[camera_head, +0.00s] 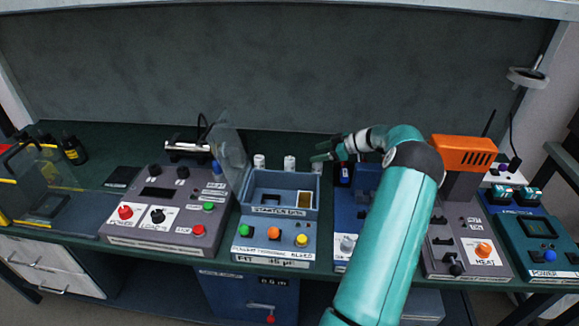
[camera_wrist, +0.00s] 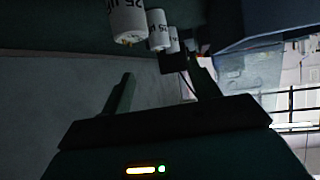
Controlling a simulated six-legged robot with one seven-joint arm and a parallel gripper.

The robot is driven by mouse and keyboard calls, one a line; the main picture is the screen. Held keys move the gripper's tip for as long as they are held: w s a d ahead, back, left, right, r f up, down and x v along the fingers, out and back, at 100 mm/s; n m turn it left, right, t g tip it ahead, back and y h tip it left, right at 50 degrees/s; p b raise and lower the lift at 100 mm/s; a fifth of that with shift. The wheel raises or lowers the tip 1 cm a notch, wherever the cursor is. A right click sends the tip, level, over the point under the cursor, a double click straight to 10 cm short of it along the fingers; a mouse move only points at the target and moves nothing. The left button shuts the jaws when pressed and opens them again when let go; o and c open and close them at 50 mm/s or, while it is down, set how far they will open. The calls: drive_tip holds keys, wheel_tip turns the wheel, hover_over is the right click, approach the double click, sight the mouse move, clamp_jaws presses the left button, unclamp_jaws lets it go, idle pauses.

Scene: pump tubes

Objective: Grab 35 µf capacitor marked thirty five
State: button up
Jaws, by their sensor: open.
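Three white cylindrical capacitors stand in a row at the back of the bench behind the starter box: a left one (camera_head: 259,161), a middle one (camera_head: 290,163) and a right one (camera_head: 317,168). In the wrist view, the nearest capacitor (camera_wrist: 127,20) has dark print that seems to read 25. The one behind it (camera_wrist: 158,30) has print too small to read surely, and the farthest (camera_wrist: 173,41) is partly hidden. My gripper (camera_head: 322,153) is close to the right capacitor, above it. Its fingers (camera_wrist: 163,88) are apart with nothing between them in the wrist view.
The starter box (camera_head: 279,206) with coloured buttons stands in front of the capacitors, with a raised clear lid (camera_head: 229,146) at its left. A grey control box (camera_head: 165,212) is at left. An orange-topped device (camera_head: 465,154) stands right of my arm. The wall is behind.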

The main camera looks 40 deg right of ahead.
sight(291, 159)
drive_tip(key=x, duration=1.2)
drive_tip(key=shift+w+a, duration=0.15)
drive_tip(key=shift+w, duration=0.2)
drive_tip(key=c, duration=1.1)
